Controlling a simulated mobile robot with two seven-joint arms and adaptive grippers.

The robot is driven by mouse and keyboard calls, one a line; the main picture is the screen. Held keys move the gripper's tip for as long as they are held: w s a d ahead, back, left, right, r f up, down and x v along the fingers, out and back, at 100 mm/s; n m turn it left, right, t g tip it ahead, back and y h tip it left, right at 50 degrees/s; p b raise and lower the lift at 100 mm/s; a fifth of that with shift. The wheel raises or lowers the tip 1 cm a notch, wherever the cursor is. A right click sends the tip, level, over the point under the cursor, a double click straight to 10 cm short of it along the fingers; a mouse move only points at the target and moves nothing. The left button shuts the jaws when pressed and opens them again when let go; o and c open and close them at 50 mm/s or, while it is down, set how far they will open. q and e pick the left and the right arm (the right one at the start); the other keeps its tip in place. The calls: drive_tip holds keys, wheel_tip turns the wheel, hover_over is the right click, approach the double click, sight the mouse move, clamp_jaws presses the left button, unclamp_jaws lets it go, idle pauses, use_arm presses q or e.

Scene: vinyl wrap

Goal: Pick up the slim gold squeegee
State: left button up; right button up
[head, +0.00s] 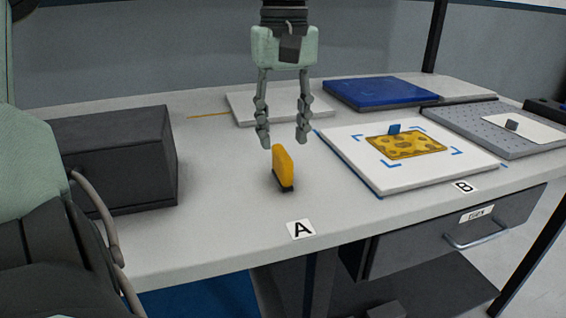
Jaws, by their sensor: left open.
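The slim gold squeegee (283,163), a yellow-orange upright piece with a dark lower edge, stands on the pale worktop a little behind the label A. My left gripper (284,139) hangs down from the top of the head view with its two fingers spread open. Its fingertips are at about the height of the squeegee's top in the picture, one to each side. The gripper holds nothing. I cannot tell the exact depth between the fingers and the squeegee. My right gripper is not in view.
A dark box (117,158) stands on the left. A white board (365,167) with a yellow patterned piece (405,145) and a small blue item (394,129) lies right. A blue slab (380,93) and grey perforated board (470,118) lie beyond. Worktop around the squeegee is clear.

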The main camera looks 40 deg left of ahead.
sight(282, 152)
use_arm(q)
wheel_tip(282, 152, down, 6)
drive_tip(key=shift+s+f, duration=0.1)
drive_tip(key=shift+f, duration=0.15)
drive_tip(key=shift+c, duration=0.3)
clamp_jaws()
